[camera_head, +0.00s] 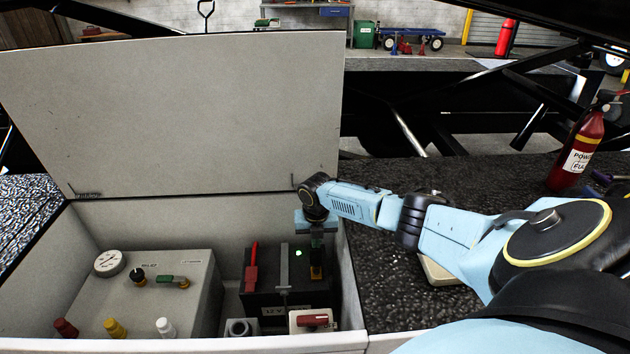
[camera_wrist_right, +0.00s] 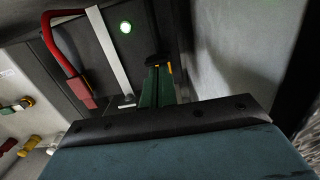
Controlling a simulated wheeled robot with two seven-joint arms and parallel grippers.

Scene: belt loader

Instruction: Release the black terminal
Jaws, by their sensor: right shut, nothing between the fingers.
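My right gripper (camera_head: 316,272) reaches down into the open compartment over the right part of the black battery (camera_head: 268,306). Its fingers are shut together with nothing seen between them; they also show in the right wrist view (camera_wrist_right: 157,88). A dark piece that looks like the black terminal (camera_wrist_right: 157,60) sits right at the fingertips; I cannot tell whether they touch it. In the head view the gripper hides most of that spot. The red terminal clamp (camera_head: 251,270) with its red cable is at the battery's left, also in the wrist view (camera_wrist_right: 80,93). My left gripper is not in view.
The compartment lid (camera_head: 180,110) stands open behind. A grey valve block (camera_head: 150,295) with a gauge fills the left. A red switch (camera_head: 312,320) is in front of the battery. A green light (camera_head: 298,253) glows on it. A fire extinguisher (camera_head: 577,155) stands at right.

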